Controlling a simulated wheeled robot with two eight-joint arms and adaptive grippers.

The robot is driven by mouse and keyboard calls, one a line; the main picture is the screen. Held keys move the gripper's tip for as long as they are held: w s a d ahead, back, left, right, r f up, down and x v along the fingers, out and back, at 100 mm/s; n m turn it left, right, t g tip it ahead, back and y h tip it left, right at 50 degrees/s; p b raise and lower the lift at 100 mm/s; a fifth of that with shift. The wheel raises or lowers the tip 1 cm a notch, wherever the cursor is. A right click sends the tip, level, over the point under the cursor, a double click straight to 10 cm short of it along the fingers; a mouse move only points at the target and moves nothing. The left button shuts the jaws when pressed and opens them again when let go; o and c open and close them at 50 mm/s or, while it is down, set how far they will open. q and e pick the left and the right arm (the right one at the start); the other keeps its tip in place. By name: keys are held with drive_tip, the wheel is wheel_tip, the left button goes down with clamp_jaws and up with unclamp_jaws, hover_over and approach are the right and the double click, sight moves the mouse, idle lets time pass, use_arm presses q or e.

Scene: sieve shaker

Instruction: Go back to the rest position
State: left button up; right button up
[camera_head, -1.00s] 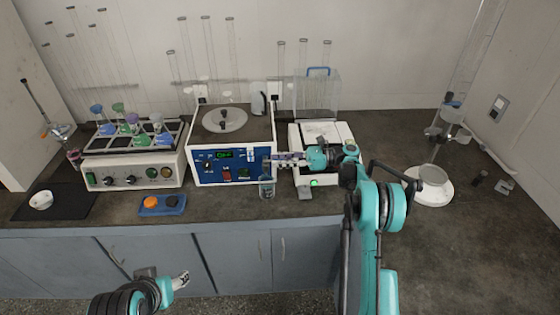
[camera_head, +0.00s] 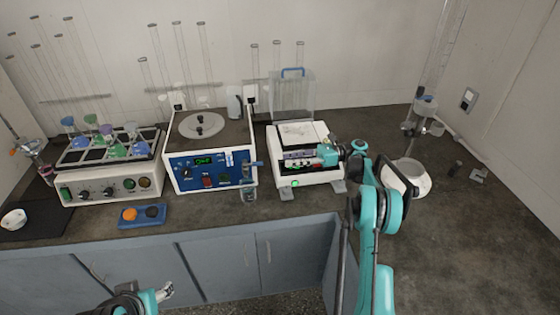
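My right gripper (camera_head: 298,160) is in front of the white machine (camera_head: 306,180), which has a green light on its front. Its fingers are small and seen against the machine's dark front; I see nothing clearly held, and the finger gap cannot be made out. My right arm rises from the bottom edge, right of centre. My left gripper (camera_head: 166,292) is low at the bottom left, in front of the cabinets and below the bench top. It appears empty, and its finger opening is too small to judge.
A blue-fronted device (camera_head: 212,178) stands left of the white machine, with a clear beaker (camera_head: 248,192) before it. A rack device with flasks (camera_head: 112,188), a blue tray (camera_head: 143,221) and a white stand base (camera_head: 413,177) are on the bench (camera_head: 440,240). The bench's right front is clear.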

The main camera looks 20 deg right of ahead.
drive_tip(key=shift+d, duration=0.3)
drive_tip(key=s+a+r+n+h, duration=0.25)
drive_tip(key=a+r+h, duration=0.35)
drive_tip(key=a, duration=0.4)
drive_tip(key=s+a+r+n+t+h, duration=0.1)
drive_tip(key=s+a+r+n+h, duration=0.15)
drive_tip(key=s, duration=0.25)
drive_tip(key=s+a+r+n+h, duration=0.1)
drive_tip(key=s+a+n, duration=0.1)
drive_tip(key=s+n, duration=0.15)
drive_tip(key=s+d+f+n+t+h, duration=0.1)
drive_tip(key=s+n, duration=0.3)
drive_tip(key=s, duration=0.4)
drive_tip(key=s+d+f+n+t+h, duration=0.1)
drive_tip(key=s+f+n+h, duration=0.3)
drive_tip(key=s, duration=0.3)
drive_tip(key=s+d+f+n+t+h, duration=0.1)
drive_tip(key=s+f+n+h, duration=0.1)
drive_tip(key=s+n, duration=0.3)
drive_tip(key=s+h, duration=0.1)
drive_tip(key=s, duration=0.2)
drive_tip(key=shift+s+d+f+t, duration=0.2)
drive_tip(key=shift+s+f+t, duration=0.1)
drive_tip(key=shift+s+f, duration=0.05)
